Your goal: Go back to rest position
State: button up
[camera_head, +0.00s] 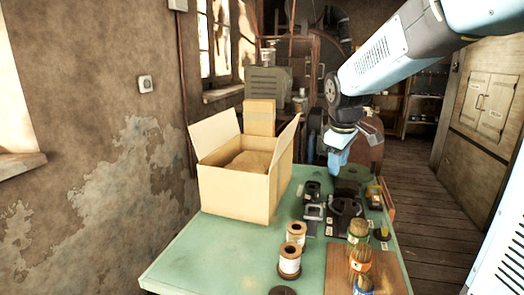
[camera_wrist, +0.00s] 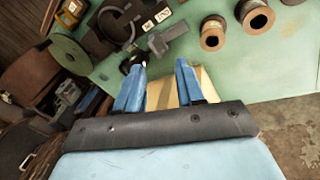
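My gripper (camera_head: 338,160) hangs from my raised arm, pointing down above the far part of the green table, right of the open cardboard box (camera_head: 236,190). In the wrist view, its two blue fingers (camera_wrist: 159,88) stand apart. A tan surface (camera_wrist: 165,95) shows between and behind them; it looks like part of the box, and I see nothing clamped. The fingertips' exact height above the table is hard to tell.
The green table (camera_head: 195,255) holds black metal parts (camera_head: 345,208), thread spools (camera_head: 290,260) and jars (camera_head: 358,232) on the right. A wall stands at left. Wooden floor (camera_head: 435,220) is clear at right.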

jog(key=s+d+m+t, duration=0.1)
jog(key=s+m, duration=0.3)
jog(key=s, duration=0.7)
jog(key=s+d+r+m+t+y, duration=0.1)
jog(key=s+m, duration=0.4)
jog(key=s, duration=0.6)
jog(key=shift+s+d+r+m, duration=0.25)
jog(key=shift+s+d+m, duration=0.1)
jog(key=shift+d, duration=0.1)
dwell(0.6)
